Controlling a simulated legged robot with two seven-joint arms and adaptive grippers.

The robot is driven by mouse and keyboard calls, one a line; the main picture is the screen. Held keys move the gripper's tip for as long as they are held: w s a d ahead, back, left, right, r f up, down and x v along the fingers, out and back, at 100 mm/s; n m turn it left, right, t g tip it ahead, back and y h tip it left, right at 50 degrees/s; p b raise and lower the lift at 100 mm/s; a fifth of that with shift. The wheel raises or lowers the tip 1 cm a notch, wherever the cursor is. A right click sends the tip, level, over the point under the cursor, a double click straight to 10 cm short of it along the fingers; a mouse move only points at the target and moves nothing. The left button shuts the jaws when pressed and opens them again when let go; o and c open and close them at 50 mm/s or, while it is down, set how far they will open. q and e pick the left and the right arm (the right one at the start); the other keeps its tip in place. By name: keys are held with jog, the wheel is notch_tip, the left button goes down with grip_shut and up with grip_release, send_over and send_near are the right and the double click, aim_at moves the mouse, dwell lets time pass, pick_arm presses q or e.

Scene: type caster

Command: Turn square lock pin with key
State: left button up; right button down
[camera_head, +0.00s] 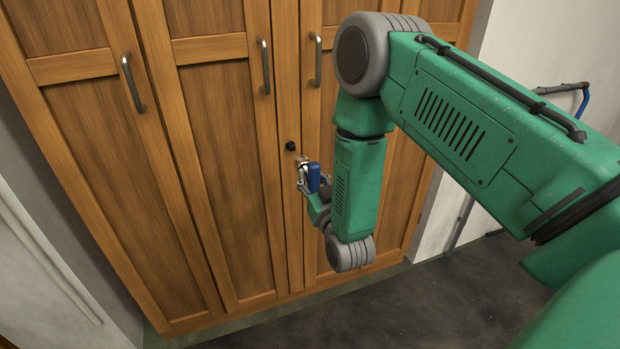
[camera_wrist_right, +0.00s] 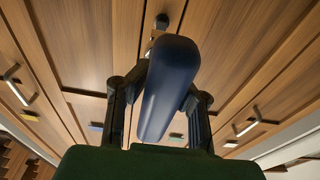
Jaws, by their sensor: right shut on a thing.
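My right gripper (camera_head: 307,187) is in front of the wooden cabinet and is shut on a blue-handled key (camera_head: 314,177). In the right wrist view the blue handle (camera_wrist_right: 168,85) lies between the two dark fingers and points toward the cabinet, with a small light metal part (camera_wrist_right: 153,43) showing past its far end. The black lock pin (camera_head: 290,146) is on the cabinet's upright strip, just above and left of the gripper. It also shows in the right wrist view (camera_wrist_right: 161,21), beyond the key. The key looks apart from the pin. My left gripper is out of view.
The cabinet (camera_head: 215,120) has tall doors with metal bar handles, such as one left of the pin (camera_head: 264,66) and one right of it (camera_head: 318,60). The dark floor (camera_head: 400,300) is clear below. A blue-handled item (camera_head: 582,100) is near the right wall.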

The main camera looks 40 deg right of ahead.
aim_at(301, 156)
jog(key=shift+a, duration=0.1)
jog(key=shift+w+d+f+b, duration=0.15)
jog(key=shift+w+d, duration=0.25)
jog(key=shift+w, duration=0.4)
jog(key=shift+w+d+b, duration=0.15)
jog(key=shift+w+d, duration=0.2)
jog(key=shift+w, duration=0.4)
jog(key=shift+w+a, duration=0.15)
jog(key=shift+w, duration=0.45)
jog(key=shift+d, duration=0.2)
jog(key=shift+a+r, duration=0.15)
jog(key=shift+r, duration=0.05)
jog(key=shift+b+x, duration=0.35)
jog(key=shift+x, duration=1)
jog(key=shift+f, duration=0.2)
